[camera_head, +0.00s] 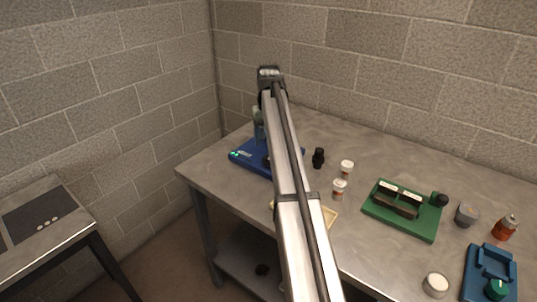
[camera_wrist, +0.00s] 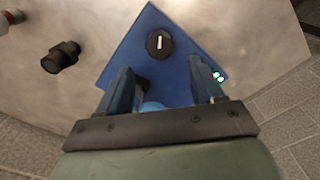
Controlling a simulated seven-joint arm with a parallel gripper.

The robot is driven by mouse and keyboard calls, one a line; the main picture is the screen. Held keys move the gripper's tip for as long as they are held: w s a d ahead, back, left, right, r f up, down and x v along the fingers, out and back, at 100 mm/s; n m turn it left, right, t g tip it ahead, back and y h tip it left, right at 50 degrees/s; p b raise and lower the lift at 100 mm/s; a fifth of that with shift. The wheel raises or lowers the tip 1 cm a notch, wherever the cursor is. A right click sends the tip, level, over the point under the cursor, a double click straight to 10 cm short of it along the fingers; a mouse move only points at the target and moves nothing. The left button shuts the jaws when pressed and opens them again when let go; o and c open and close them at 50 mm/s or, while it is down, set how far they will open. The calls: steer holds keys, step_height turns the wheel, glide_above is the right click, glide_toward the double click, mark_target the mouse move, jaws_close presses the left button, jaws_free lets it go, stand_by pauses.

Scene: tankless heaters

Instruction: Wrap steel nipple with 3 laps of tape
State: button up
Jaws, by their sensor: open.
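My gripper (camera_wrist: 160,68) is open above a blue base (camera_wrist: 185,60), with one finger on each side of the view. In the head view it is mostly hidden behind my arm, over the blue base (camera_head: 246,155). On the base is a dark round part (camera_wrist: 158,43) with a pale slot, just beyond the fingertips. A lighter blue rounded part (camera_wrist: 152,106) shows between the fingers, close to the palm. A black stepped fitting (camera_wrist: 61,57) lies left of the base, also in the head view (camera_head: 318,158). I cannot tell for certain which part is the steel nipple or the tape.
Two small white containers (camera_head: 346,167) stand right of the black fitting. Further right are a green fixture (camera_head: 405,214), a grey part (camera_head: 466,214), a red-brown bottle (camera_head: 504,229), a blue fixture (camera_head: 478,272) and a white round item (camera_head: 436,284). Block walls border the table.

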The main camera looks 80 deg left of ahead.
steer(key=shift+f, duration=3.6)
steer(key=c, duration=1.1)
steer(key=shift+o, duration=0.2)
steer(key=shift+w+m, duration=0.1)
steer(key=shift+m, duration=2.1)
steer(key=o, duration=1.1)
steer(key=shift+c, duration=0.2)
steer(key=shift+r, duration=0.1)
step_height(320, 180, up, 14)
